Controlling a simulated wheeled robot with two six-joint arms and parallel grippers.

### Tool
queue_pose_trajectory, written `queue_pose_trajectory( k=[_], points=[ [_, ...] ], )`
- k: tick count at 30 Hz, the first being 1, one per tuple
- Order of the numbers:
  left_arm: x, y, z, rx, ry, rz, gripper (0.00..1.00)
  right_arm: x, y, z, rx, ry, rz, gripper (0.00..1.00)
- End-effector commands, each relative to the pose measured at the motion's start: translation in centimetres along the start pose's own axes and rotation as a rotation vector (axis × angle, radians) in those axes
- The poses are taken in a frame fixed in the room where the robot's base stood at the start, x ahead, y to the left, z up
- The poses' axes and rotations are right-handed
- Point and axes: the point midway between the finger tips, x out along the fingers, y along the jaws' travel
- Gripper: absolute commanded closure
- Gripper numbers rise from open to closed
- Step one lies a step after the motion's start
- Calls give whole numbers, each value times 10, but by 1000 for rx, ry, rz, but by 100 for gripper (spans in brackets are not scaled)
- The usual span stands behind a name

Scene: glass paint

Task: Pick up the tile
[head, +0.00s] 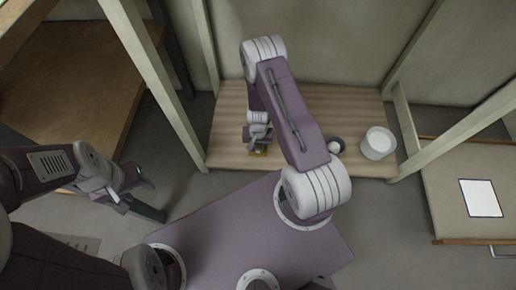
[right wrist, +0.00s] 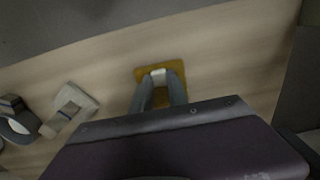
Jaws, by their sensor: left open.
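A small ochre-yellow square (right wrist: 150,71), which seems to be the tile, lies on the wooden shelf board (head: 230,115). A small pale patch or piece (right wrist: 158,76) shows on it between my right fingertips. My right gripper (head: 257,149) points down over the yellow square, and in the right wrist view its two fingers (right wrist: 159,82) stand a little apart on either side of the pale piece. I cannot tell whether they grip it. In the head view the gripper hides much of the square. My left gripper (head: 151,199) is open and empty over the floor at the left.
A dark bowl (head: 341,151) with something white in it and a white pot (head: 378,146) stand at the shelf's right. Pale upright posts frame the shelf. A cabinet (head: 450,180) bears a white sheet (head: 481,198).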

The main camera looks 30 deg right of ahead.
Motion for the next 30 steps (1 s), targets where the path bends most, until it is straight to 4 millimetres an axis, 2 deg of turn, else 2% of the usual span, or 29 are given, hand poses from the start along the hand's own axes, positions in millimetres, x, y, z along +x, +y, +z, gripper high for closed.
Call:
queue_pose_trajectory(
  k=[11, 17, 21, 23, 26, 30],
  points=[
    [-4, 0, 0, 0, 0, 0, 52, -4, 0, 0, 0, 0, 0, 100],
    [-26, 0, -3, 0, 0, 0, 52, -26, 0, 0, 0, 0, 0, 100],
    [-49, 1, -5, 0, 0, 0, 52, -49, 0, 0, 1, 0, 0, 100],
    [-29, 1, -4, 0, 2, 0, 52, -40, 8, 0, 5, 1, 0, 100],
    [-11, 0, -1, 0, -1, 0, 52, -47, 25, 2, 6, 2, -1, 100],
    [-11, 0, -1, 0, -1, 0, 52, -73, 57, 5, 8, 2, 0, 100]
  ],
)
